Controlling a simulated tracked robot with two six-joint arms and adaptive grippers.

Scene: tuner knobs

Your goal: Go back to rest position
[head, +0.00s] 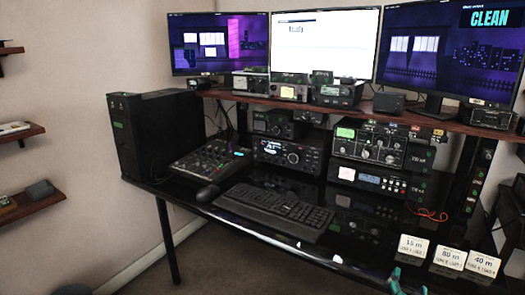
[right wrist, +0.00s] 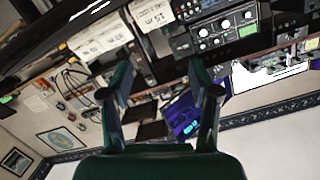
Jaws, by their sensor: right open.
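My right gripper (head: 397,282) shows only as a small teal piece at the bottom edge of the head view, in front of the desk. In the right wrist view its two fingers (right wrist: 158,92) stand wide apart with nothing held between them. The tuner (head: 368,146), a dark box with a green display and several pale knobs, sits on the desk under the right part of the shelf. It also shows in the right wrist view (right wrist: 215,35), tilted and beyond the fingers. My left gripper is in neither view.
Three cards (head: 447,258) stand at the desk's front right, close to my right gripper. A keyboard (head: 275,211), a mouse (head: 207,193) and a mixer (head: 210,160) lie on the black desk. Radios and three monitors (head: 325,42) stand behind. A black computer tower (head: 157,133) is at left.

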